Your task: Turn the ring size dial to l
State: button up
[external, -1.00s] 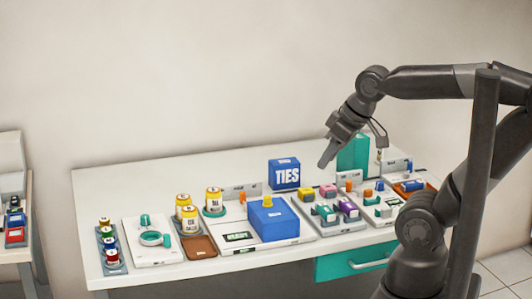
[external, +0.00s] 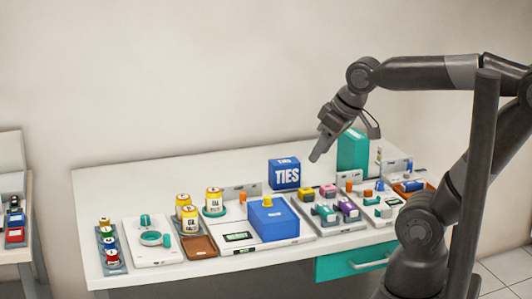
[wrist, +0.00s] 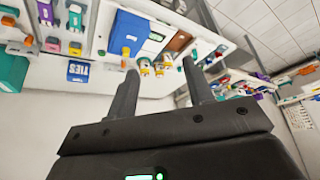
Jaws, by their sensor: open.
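A white board (external: 135,252) at the left of the table carries a teal ring (external: 151,239) and a teal knob (external: 145,220). Another white panel at the right has small teal parts (external: 383,211). I cannot tell which part is the ring size dial, and no size letters are readable. My gripper touches none of these.
A blue block with a yellow knob (external: 272,222) stands mid-table. Yellow-labelled jars (external: 188,217) and a brown tray (external: 199,247) lie left of it. Colored clips (external: 325,213) are to its right. A tall teal box (external: 352,151) stands behind. The table's back left is clear.

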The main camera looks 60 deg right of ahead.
jog(key=w+r+m+g, duration=0.1)
jog(key=w+r, duration=0.4)
jog(key=w, duration=0.8)
jog(key=m+g, duration=0.4)
jog(key=m, duration=0.1)
send_over(145, 216)
notch_tip(145, 216, down, 23)
notch_tip(145, 216, down, 10)
jog(key=shift+r, duration=0.1)
jog(key=c, duration=1)
